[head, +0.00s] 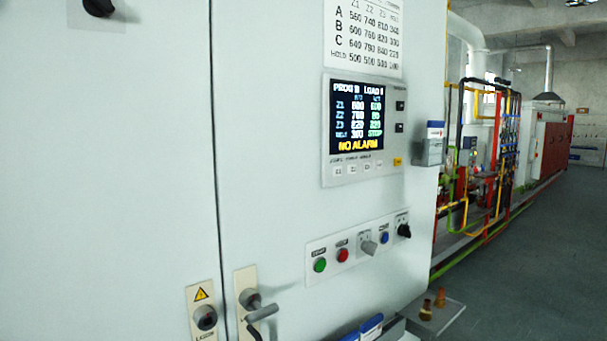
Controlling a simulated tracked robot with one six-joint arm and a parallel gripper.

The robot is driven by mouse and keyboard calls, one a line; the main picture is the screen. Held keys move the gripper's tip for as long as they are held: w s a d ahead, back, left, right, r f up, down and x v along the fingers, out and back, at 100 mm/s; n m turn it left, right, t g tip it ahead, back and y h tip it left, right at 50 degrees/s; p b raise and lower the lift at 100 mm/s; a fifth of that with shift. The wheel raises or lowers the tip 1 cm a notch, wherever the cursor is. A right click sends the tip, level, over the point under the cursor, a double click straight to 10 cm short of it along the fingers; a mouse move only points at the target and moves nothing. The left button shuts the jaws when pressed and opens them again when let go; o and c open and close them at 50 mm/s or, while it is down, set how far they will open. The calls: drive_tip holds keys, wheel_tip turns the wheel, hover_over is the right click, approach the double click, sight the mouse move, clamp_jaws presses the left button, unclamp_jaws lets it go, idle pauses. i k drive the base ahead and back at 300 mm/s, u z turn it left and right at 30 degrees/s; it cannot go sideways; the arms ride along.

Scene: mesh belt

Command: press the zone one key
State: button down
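The zone one key (338,171) is the leftmost small pale key in a row under the screen of a control panel (326,120) on a pale cabinet door. Its small label seems to read Z1. Similar keys marked Z2 (353,169) and Z3 (367,166) sit to its right, and a yellow key (397,161) is at the right end. The lit screen (357,117) shows rows for Z1, Z2, Z3 and belt, with STOP in green and NO ALARM in yellow. My gripper is not in view. Nothing covers the keys.
Below the panel, a strip carries a green button (320,265), a red button (343,255) and protruding switches (368,247). A door handle (262,313) sticks out lower left. A small box (430,152) is on the cabinet's right edge. Open floor (540,270) lies right.

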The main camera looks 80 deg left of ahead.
sight(336, 171)
drive_tip(key=u, duration=3.3)
drive_tip(key=i, duration=1)
